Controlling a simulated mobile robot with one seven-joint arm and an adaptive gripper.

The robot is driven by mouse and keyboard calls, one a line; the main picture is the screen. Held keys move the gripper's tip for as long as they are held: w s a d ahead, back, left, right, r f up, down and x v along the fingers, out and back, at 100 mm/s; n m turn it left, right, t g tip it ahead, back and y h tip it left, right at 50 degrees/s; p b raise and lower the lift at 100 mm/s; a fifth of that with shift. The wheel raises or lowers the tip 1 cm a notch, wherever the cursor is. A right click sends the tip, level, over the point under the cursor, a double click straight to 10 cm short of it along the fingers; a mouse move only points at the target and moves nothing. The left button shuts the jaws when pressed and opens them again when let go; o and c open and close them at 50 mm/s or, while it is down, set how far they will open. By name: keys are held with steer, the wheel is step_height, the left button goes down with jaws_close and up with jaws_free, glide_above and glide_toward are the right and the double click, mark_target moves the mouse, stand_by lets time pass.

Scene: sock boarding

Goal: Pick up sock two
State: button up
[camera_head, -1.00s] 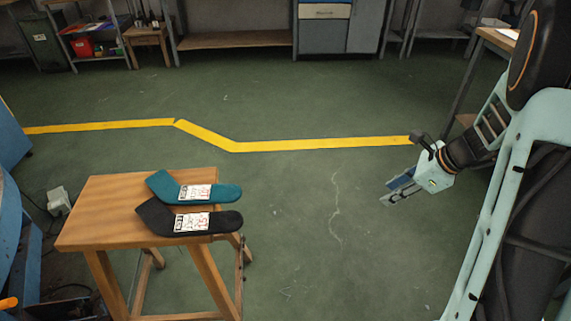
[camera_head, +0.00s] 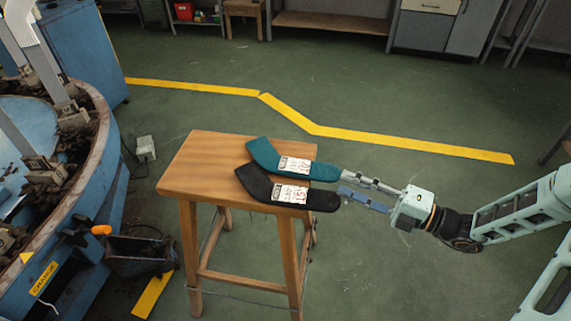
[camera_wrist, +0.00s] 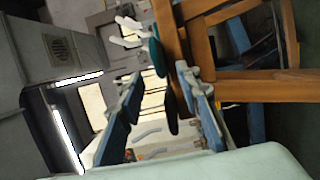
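A teal sock (camera_head: 290,161) and a black sock (camera_head: 285,190) lie side by side on a wooden stool (camera_head: 195,165), toes toward the right edge. Each carries a white label with red marks; I cannot read which one is sock two. My gripper (camera_head: 343,182) is open and empty, just right of the toes, pointing left at them. In the wrist view the teal sock (camera_wrist: 157,55) and black sock (camera_wrist: 171,106) show nearly edge-on in the gap between my fingers (camera_wrist: 160,80). I cannot tell whether the fingers touch either sock.
A round blue machine (camera_head: 75,200) stands left of the stool, with a dark pedal box (camera_head: 138,252) on the floor beside it. Yellow tape (camera_head: 400,144) crosses the open green floor behind. Benches and cabinets line the back.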

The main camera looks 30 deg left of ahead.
mark_target(327, 173)
steer(key=a, duration=0.2)
steer(key=a+b, duration=0.1)
steer(key=a, duration=0.1)
steer(key=a+b, duration=0.1)
steer(key=a, duration=0.1)
steer(key=shift+w+a, duration=0.25)
steer(key=shift+a, duration=0.05)
steer(key=shift+c, duration=0.2)
jaws_close()
